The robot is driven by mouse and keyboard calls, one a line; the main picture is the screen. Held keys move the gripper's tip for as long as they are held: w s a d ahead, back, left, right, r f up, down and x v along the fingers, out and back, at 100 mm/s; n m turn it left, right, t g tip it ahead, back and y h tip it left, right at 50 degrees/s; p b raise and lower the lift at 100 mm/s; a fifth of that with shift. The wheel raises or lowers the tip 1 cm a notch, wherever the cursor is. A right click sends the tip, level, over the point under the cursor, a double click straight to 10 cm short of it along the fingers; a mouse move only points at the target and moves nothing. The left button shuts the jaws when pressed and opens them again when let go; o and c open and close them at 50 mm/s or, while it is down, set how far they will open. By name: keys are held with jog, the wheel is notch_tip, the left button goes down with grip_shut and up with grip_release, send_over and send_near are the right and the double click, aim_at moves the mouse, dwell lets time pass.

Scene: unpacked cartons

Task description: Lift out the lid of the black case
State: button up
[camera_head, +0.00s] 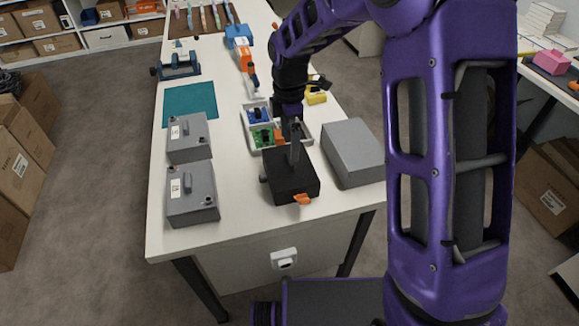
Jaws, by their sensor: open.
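The black case (299,187) sits near the front of the white table, with an orange piece (302,199) at its front edge. Its dark top faces up; I cannot make out where the lid ends and the case body begins. My gripper (294,163) points down over the middle of the case top. It is open, with its fingers at or just above the top surface; I cannot tell whether they touch it. The gripper and wrist hide part of the case's back and top.
A grey box (352,152) stands close to the right of the case. Two grey units (188,138) (192,200) stand to the left. A tray (255,148) with circuit boards lies behind. The teal mat (190,104) is empty. White tabletop (235,215) is clear front left.

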jog(key=f, duration=0.5)
jog(key=shift+w+f+b, duration=0.2)
jog(key=shift+f+b, duration=0.1)
jog(key=shift+f, duration=0.1)
jog(key=c, duration=1.5)
notch_tip(320, 180, up, 10)
jog(key=shift+r+p, duration=0.1)
jog(key=shift+p, duration=0.5)
